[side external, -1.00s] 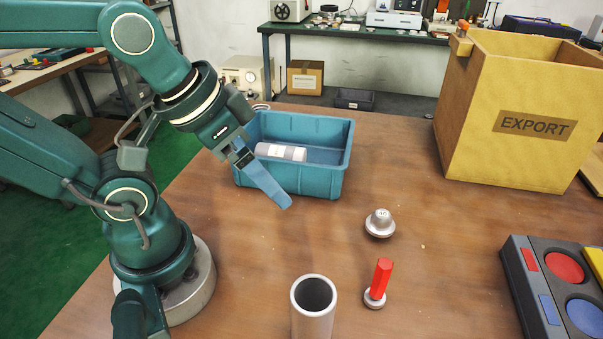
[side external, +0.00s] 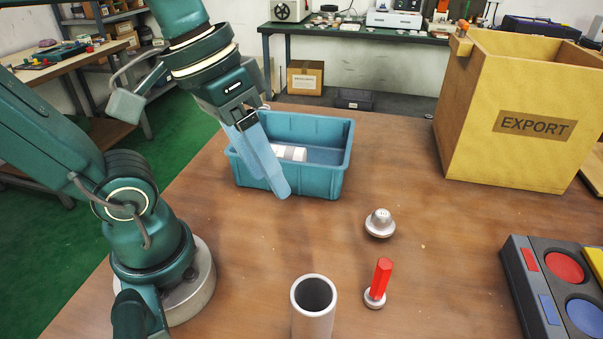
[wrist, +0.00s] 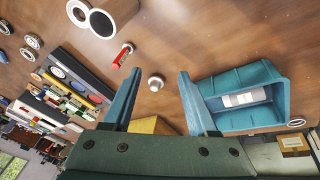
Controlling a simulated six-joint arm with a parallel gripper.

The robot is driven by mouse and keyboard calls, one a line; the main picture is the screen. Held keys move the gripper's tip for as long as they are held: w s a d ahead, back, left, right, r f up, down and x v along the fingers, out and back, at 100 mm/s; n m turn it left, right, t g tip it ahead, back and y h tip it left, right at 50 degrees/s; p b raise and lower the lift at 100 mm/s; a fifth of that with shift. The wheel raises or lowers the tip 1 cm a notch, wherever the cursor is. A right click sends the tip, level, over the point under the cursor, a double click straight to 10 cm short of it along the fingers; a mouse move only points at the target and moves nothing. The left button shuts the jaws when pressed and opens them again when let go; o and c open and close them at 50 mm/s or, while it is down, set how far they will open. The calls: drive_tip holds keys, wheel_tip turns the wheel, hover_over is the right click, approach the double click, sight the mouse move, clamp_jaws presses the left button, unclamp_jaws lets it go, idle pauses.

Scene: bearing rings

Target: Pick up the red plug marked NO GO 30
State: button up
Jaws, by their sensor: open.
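The red plug (side external: 380,280) stands upright on the table, a red handle on a round silver base, right of a grey tube. In the wrist view the red plug (wrist: 124,54) is beyond the fingertips, above and left of the gap between them. Its marking is too small to read. My gripper (side external: 281,192) is open and empty, in the air by the front of the blue bin, up and left of the plug. Its two blue fingers (wrist: 155,75) are spread apart in the wrist view.
A silver knobbed part (side external: 380,223) stands behind the plug. The upright grey tube (side external: 314,305) is to its left. The blue bin (side external: 340,165) holds a white cylinder. The EXPORT box (side external: 490,150) is at the back right, and a tray with coloured discs (side external: 525,290) is at the right edge.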

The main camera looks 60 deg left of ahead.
drive_tip(key=d+n+g+h, duration=0.2)
drive_tip(key=d, duration=0.1)
drive_tip(key=d+n+g+h, duration=0.2)
drive_tip(key=d+h, duration=0.1)
drive_tip(key=d+n+g+h, duration=0.2)
drive_tip(key=d+h, duration=0.1)
drive_tip(key=shift+s+d+f, duration=0.1)
drive_tip(key=shift+d, duration=0.15)
drive_tip(key=w+d+r+n+h, duration=0.2)
drive_tip(key=w+n+h, duration=0.2)
drive_tip(key=n, duration=0.1)
drive_tip(key=n+t+h, duration=0.4)
drive_tip(key=n+t, duration=0.1)
drive_tip(key=n, duration=0.3)
hover_over(379, 284)
drive_tip(key=w+a, duration=0.1)
drive_tip(key=a, duration=0.2)
drive_tip(key=shift+m+g, duration=0.3)
drive_tip(key=shift+m, duration=0.1)
drive_tip(key=f, duration=1.7)
drive_tip(key=shift+s+d+f, duration=0.15)
drive_tip(key=shift+d+f, duration=0.1)
drive_tip(key=shift+w+d, duration=0.15)
drive_tip(key=shift+d, duration=1.1)
drive_tip(key=shift+w+d, duration=0.1)
drive_tip(key=shift+d, duration=1.15)
clamp_jaws()
